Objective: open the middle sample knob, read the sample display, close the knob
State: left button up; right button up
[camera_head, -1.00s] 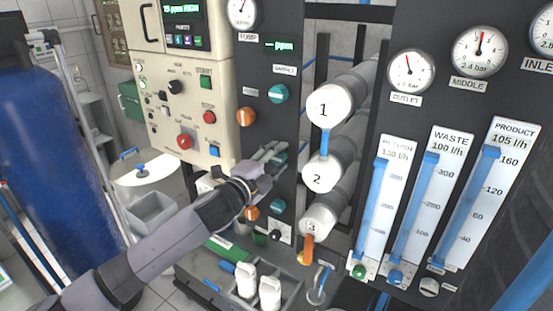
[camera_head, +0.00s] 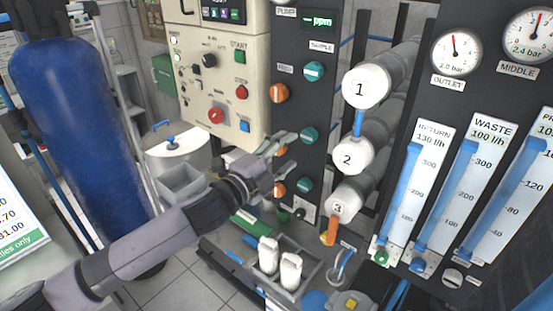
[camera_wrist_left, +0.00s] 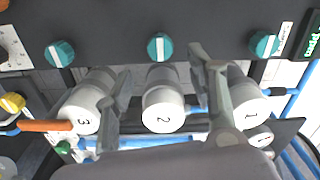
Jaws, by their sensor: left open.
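The middle teal sample knob (camera_head: 309,135) is on the dark panel, below the top teal knob (camera_head: 314,71) and above the bottom one (camera_head: 305,186). My left gripper (camera_head: 288,151) is open and empty, just left of the middle knob in the head view. In the left wrist view the middle knob (camera_wrist_left: 160,46) lies between and beyond the spread fingertips (camera_wrist_left: 161,64), apart from them. The sample display (camera_head: 318,19) is lit green with "ppm"; I cannot read a number. My right gripper is not in view.
Three white-capped cylinders, numbered 1 (camera_head: 364,88), 2 (camera_head: 352,156) and 3 (camera_head: 341,205), jut out right of the knobs. A beige control box (camera_head: 222,75) is on the left. A tray with white bottles (camera_head: 268,254) is below. A blue tank (camera_head: 75,130) stands far left.

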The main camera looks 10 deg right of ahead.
pick_arm(q)
jog(key=shift+v, duration=1.55)
